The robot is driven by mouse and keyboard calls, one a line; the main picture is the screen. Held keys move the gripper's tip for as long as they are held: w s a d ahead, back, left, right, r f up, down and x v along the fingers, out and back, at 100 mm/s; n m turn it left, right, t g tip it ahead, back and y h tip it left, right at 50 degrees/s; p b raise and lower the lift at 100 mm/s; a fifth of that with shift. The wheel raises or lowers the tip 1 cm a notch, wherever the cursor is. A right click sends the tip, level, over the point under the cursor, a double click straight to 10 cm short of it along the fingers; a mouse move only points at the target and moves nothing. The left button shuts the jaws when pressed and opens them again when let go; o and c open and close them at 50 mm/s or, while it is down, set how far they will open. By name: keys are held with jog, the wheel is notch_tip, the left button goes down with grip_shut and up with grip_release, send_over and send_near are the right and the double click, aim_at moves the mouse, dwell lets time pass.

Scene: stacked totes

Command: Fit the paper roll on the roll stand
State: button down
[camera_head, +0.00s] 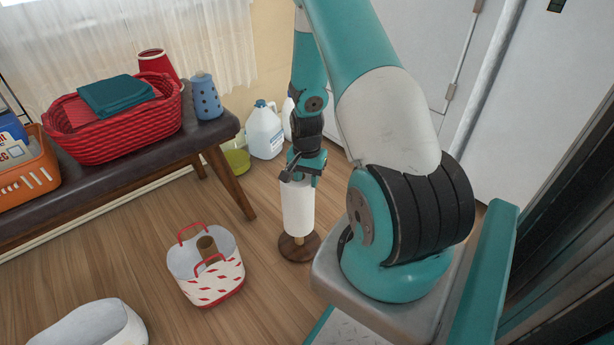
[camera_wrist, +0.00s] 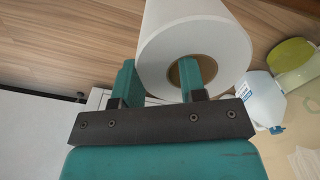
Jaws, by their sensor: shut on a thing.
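The white paper roll (camera_head: 298,208) hangs upright below my gripper (camera_head: 300,178) in the head view. In the wrist view my gripper (camera_wrist: 158,64) is shut on the wall of the paper roll (camera_wrist: 196,28), one finger outside it and one in its brown core. The roll stand (camera_head: 299,249) is a round dark wooden base on the floor, directly under the roll. A short light piece of its post shows between the roll's lower end and the base. The post's upper part is hidden, apparently by the roll; I cannot tell how far it reaches inside.
A white-and-red basket (camera_head: 214,285) with a brown tube stands on the floor to the left. A bench (camera_head: 222,130) holds a red woven basket (camera_head: 122,140) and an orange crate (camera_head: 35,182). A jug (camera_head: 264,132) stands by the wall behind. Wooden floor is clear around the stand's left side.

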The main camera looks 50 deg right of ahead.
aim_at(307, 201)
jog(key=shift+f+b, duration=2.6)
jog(key=shift+f, duration=2.15)
jog(key=c, duration=0.6)
grip_release()
notch_tip(307, 201, up, 18)
jog(key=p, duration=0.9)
jog(key=shift+f, duration=0.25)
